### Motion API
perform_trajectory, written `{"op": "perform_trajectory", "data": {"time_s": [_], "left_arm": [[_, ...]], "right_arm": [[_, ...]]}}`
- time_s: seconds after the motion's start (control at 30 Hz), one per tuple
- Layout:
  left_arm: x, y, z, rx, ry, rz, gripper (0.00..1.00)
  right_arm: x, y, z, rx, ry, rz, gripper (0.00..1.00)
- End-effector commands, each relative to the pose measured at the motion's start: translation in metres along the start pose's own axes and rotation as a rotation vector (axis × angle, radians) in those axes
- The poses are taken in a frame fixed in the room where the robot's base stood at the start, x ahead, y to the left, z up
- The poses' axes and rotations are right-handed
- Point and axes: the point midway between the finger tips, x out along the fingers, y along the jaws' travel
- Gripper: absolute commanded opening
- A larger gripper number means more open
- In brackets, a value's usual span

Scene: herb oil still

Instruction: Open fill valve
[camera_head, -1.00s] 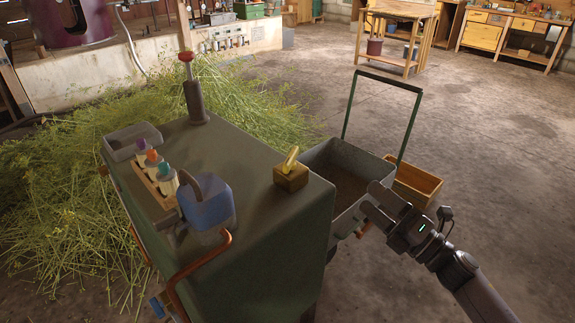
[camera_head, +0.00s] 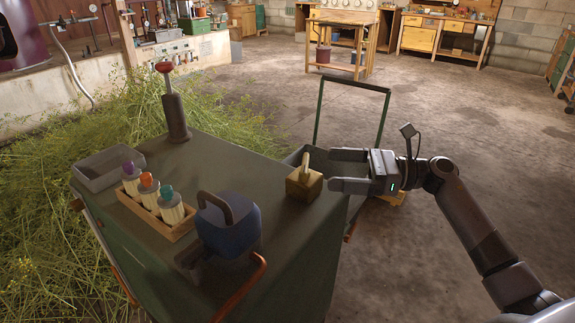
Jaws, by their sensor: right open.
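A brass-coloured block with a yellowish lever (camera_head: 304,182) sits on the right end of the green cabinet top (camera_head: 270,170); it looks like a valve, but I see no label. The lever stands more upright than flat. My right gripper (camera_head: 338,170) points left at the block, its two fingers open and empty. The fingertips are just right of the block and appear apart from it. A red-knobbed post (camera_head: 174,105) stands at the back of the cabinet top. My left gripper is not in view.
A green-handled cart (camera_head: 350,95) stands behind my right gripper. Cut herbs (camera_head: 40,220) lie left.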

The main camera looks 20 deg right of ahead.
Motion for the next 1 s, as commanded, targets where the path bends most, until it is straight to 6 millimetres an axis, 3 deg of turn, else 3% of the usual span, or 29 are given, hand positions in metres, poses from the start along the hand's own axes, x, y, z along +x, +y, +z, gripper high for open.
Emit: {"op": "perform_trajectory", "data": {"time_s": [0.23,0.63,1.0], "left_arm": [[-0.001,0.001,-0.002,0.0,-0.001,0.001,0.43],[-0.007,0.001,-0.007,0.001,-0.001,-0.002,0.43],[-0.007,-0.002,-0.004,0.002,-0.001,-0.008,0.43]], "right_arm": [[0.007,-0.001,0.002,-0.009,0.002,0.002,1.0],[0.063,-0.001,0.002,-0.007,0.001,0.002,1.0],[0.071,-0.001,0.0,-0.008,0.004,0.001,1.0]]}}
